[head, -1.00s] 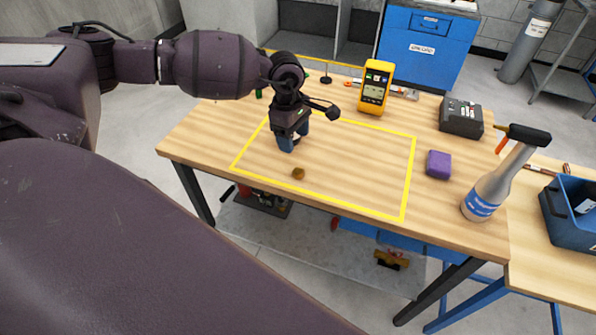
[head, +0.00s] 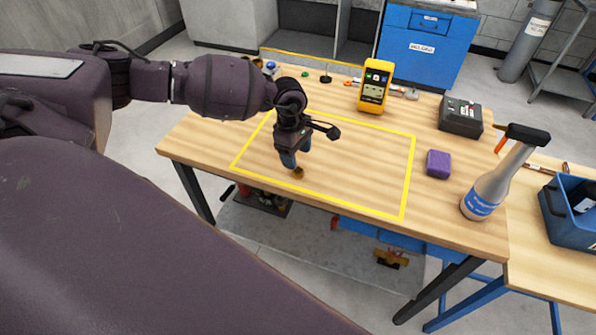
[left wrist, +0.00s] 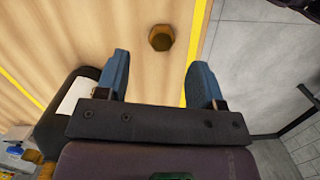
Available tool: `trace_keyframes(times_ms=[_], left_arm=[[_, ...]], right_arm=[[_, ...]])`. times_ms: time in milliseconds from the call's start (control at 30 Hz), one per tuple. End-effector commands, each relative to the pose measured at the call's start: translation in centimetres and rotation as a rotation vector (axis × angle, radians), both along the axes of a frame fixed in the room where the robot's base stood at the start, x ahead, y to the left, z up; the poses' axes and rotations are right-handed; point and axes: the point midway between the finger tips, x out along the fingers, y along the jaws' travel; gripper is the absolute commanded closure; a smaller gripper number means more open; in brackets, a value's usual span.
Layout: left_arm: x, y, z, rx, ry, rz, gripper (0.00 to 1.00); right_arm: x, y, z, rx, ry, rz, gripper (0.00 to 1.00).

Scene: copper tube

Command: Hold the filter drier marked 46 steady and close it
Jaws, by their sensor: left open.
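A small brass-brown cap-like piece (head: 298,173) lies on the table, inside the yellow outline near its front edge. It also shows in the left wrist view (left wrist: 161,38), beyond the fingertips. My left gripper (head: 294,164) points down just above and behind it, open and empty, with its blue fingers apart (left wrist: 160,66). A dark rounded body with a blank-looking white label (left wrist: 72,98) shows left of the fingers in the wrist view. No mark 46 is readable, so I cannot tell whether it is the filter drier. My right gripper is not in view.
A yellow meter (head: 374,88), a dark grey box (head: 461,117), a purple block (head: 438,164) and a spray bottle (head: 492,190) stand on the table (head: 225,135). A blue bin (head: 570,212) is at the far right. The outline's middle and right are clear.

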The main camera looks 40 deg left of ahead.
Motion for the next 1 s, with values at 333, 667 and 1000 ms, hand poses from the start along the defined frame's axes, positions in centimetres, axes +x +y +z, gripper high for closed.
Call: trace_keyframes(times_ms=[333, 667, 1000], left_arm=[[-0.3, -0.4, -3.7, 0.0, 0.002, 0.0, 0.38], [-0.2, -0.6, -5.2, 0.0, 0.001, 0.0, 0.38], [-0.2, -0.6, -5.2, 0.0, 0.001, 0.0, 0.58]], right_arm=[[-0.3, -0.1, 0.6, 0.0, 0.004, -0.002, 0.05], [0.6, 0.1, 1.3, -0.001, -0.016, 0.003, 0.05], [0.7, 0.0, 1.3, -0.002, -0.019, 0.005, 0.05]])
